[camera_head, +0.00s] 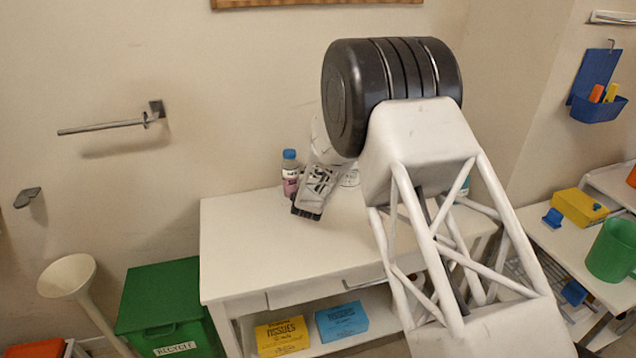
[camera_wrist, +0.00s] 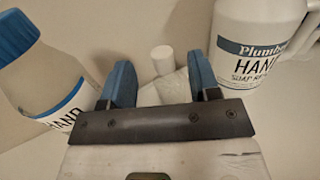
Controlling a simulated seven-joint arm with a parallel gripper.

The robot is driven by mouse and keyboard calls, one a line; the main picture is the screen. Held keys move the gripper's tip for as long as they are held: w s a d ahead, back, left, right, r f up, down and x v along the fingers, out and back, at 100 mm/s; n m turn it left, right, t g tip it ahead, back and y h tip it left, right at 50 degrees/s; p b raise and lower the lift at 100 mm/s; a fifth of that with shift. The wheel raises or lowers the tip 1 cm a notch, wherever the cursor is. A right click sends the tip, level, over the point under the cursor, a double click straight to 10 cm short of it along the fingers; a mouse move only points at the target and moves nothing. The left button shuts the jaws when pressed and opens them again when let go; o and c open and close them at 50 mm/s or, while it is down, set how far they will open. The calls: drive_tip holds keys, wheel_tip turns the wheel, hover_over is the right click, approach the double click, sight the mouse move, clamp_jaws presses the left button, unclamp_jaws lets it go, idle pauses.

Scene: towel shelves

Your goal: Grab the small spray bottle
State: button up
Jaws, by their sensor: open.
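My gripper (camera_head: 308,206) is over the white table near its back edge. In the wrist view its two blue fingers (camera_wrist: 162,78) are apart. Between and beyond them stands a small white-capped item (camera_wrist: 162,57) with a pale body below; it looks like the small spray bottle, but its lower part is hidden by the gripper and no spray head can be made out. I cannot tell whether the fingers touch it. In the head view my arm and gripper hide this item or leave it too unclear to pick out.
A blue-capped bottle (camera_head: 290,172) stands close on the left, also in the wrist view (camera_wrist: 30,75). A white hand soap refill jug (camera_wrist: 258,40) stands close on the right. The white tabletop (camera_head: 240,235) is clear at front left. Tissue boxes (camera_head: 282,336) sit below.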

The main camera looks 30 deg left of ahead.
drive_tip(key=shift+w, duration=0.25)
drive_tip(key=shift+x, duration=2.6)
drive_tip(key=shift+f, duration=0.15)
drive_tip(key=shift+c, duration=0.3)
